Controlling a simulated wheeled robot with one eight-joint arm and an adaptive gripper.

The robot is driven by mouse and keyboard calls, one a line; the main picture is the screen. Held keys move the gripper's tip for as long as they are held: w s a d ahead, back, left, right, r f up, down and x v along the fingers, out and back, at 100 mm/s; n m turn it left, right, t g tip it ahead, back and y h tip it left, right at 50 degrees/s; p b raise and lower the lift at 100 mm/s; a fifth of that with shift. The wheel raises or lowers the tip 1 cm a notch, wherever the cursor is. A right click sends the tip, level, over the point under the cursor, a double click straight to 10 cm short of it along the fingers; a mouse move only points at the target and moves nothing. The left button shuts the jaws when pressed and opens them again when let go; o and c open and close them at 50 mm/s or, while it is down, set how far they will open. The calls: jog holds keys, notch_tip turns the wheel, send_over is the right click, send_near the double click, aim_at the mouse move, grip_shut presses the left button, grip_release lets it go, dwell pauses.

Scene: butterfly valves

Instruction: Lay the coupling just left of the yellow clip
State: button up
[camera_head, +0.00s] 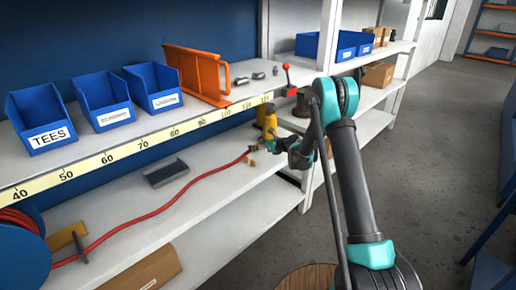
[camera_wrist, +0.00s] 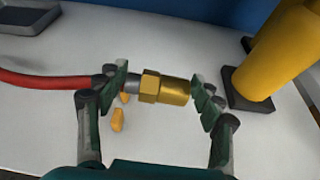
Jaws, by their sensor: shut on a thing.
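The brass coupling (camera_wrist: 165,90), with a hex collar, is on the end of a red hose (camera_wrist: 45,83). In the wrist view my gripper (camera_wrist: 160,88) is shut on it lengthwise, one finger at each end. A small yellow piece (camera_wrist: 118,121), likely the yellow clip, lies on the white shelf just below the coupling's left end in that view; another yellow bit shows beside the left finger. In the head view my gripper (camera_head: 268,147) is over the lower shelf, and the yellow clip (camera_head: 252,163) shows below it. The gap between coupling and shelf is unclear.
A yellow cylinder on a dark base (camera_wrist: 285,50) stands close right of my gripper. The upper shelf, with a ruler edge (camera_head: 140,143) and blue bins (camera_head: 103,100), overhangs. A grey tray (camera_head: 165,173) and hose reel (camera_head: 22,245) are to the left.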

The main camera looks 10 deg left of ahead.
jog(key=shift+r, duration=0.2)
jog(key=s+a, duration=0.9)
jog(key=s, duration=0.2)
jog(key=shift+s+a, duration=0.15)
jog(key=shift+s, duration=0.25)
dwell(1.1)
jog(key=shift+f, duration=2.9)
jog(key=o, duration=1.3)
jog(key=shift+c, duration=0.2)
